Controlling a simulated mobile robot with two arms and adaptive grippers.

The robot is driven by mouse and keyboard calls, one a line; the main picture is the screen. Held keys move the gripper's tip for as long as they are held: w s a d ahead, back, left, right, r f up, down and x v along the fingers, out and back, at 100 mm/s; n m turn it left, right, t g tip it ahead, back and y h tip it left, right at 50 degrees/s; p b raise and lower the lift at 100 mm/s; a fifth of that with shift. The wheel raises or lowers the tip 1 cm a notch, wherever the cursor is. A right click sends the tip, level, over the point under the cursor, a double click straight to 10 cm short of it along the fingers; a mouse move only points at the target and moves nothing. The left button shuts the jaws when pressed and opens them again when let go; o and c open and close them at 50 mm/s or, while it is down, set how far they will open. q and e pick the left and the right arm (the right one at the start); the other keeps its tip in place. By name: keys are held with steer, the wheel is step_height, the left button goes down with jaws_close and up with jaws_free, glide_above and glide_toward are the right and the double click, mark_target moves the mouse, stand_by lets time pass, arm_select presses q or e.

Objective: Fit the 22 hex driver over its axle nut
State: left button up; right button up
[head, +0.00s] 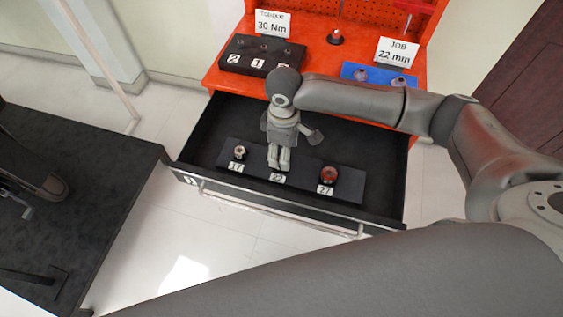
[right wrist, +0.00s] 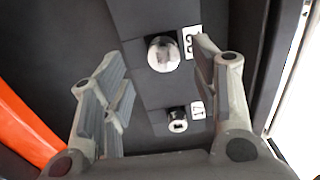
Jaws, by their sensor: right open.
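The 22 hex driver (right wrist: 163,52) stands in a dark holder in the open drawer, by its white number label. In the right wrist view its round bright top lies between and beyond the spread fingers, with no contact visible. My right gripper (head: 279,160) is over the 22 place in the head view and hides the driver there; only the 22 label (head: 277,178) shows below it. In the right wrist view the gripper (right wrist: 158,72) is open, pointing down, with nothing held. My left gripper is not in view. I cannot make out the axle nut.
The 17 driver (head: 239,152) and the red-topped 27 driver (head: 328,174) flank the gripper in the drawer (head: 210,135). The orange bench (head: 222,82) behind carries a black torque block (head: 262,57) and a blue tray (head: 355,71). A dark platform (head: 95,170) stands at left.

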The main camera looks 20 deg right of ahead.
steer(key=f, duration=0.4)
steer(key=shift+s+a+f, duration=0.1)
steer(key=shift+a+f, duration=0.1)
steer(key=shift+f, duration=0.3)
steer(key=shift+c, duration=1.7)
steer(key=c, duration=0.8)
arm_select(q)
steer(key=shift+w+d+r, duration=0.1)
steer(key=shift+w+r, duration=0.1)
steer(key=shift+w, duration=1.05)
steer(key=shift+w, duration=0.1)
arm_select(e)
steer(key=shift+r, duration=0.1)
